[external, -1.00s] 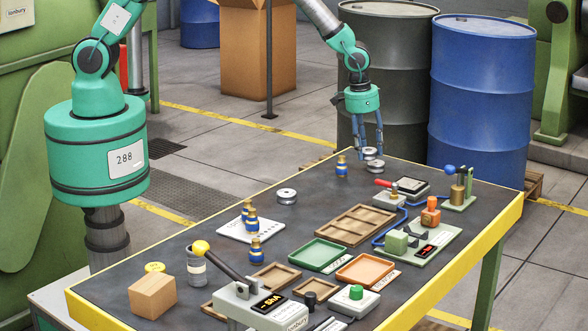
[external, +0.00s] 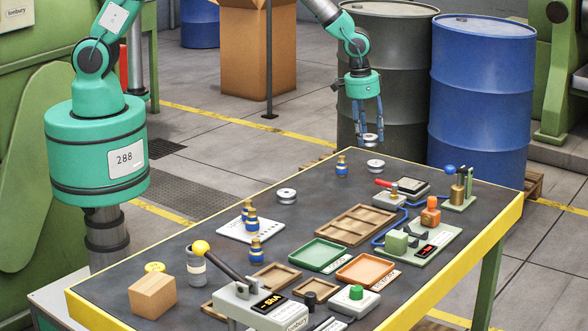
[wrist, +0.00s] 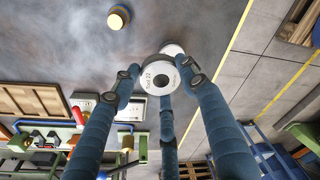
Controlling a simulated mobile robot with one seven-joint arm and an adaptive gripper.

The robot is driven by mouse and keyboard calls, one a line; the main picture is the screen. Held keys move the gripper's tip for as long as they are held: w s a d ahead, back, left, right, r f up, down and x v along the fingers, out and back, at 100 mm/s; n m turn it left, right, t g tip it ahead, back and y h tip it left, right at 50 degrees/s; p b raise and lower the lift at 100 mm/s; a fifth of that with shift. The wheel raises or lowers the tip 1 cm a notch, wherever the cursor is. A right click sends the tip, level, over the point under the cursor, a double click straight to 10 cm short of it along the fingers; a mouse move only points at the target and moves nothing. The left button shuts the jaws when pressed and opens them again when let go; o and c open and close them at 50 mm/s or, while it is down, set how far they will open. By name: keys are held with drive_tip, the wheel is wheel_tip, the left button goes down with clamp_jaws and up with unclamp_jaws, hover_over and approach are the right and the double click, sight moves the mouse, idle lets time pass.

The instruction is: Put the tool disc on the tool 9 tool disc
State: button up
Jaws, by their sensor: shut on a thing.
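My gripper (external: 369,136) is shut on a silver tool disc (external: 371,139) and holds it above the far end of the table. In the wrist view the held disc (wrist: 158,76) sits between my blue fingers; its small label seems to read "Tool 22". A second silver disc (external: 375,166) lies on the table just below; in the wrist view it (wrist: 172,49) is partly hidden behind the held one. A third silver disc (external: 287,196) lies further left on the table. I cannot read which disc is tool 9.
A blue and brass piece (external: 342,166) stands left of the second disc. A red-handled device (external: 400,190) is to its right. Barrels (external: 481,90) stand behind the table. The table around the third disc is fairly clear.

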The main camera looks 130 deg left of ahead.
wheel_tip(320, 180, up, 4)
drive_tip(key=shift+s+r, duration=0.1)
drive_tip(key=s+d+m+b, duration=0.1)
drive_tip(key=s+d, duration=0.6)
drive_tip(key=s, duration=0.5)
drive_tip(key=shift+w+a+f, duration=0.1)
drive_tip(key=shift+a+f, duration=0.05)
drive_tip(key=shift+f, duration=1.25)
drive_tip(key=shift+w+a+f, duration=0.1)
drive_tip(key=shift+a+f, duration=0.05)
drive_tip(key=shift+f, duration=1.2)
drive_tip(key=b, duration=0.2)
hover_over(377, 162)
drive_tip(key=shift+s+d+f, duration=0.1)
drive_tip(key=shift+d+f, duration=0.2)
drive_tip(key=shift+f, duration=0.45)
drive_tip(key=shift+f, duration=0.1)
drive_tip(key=shift+f, duration=1.7)
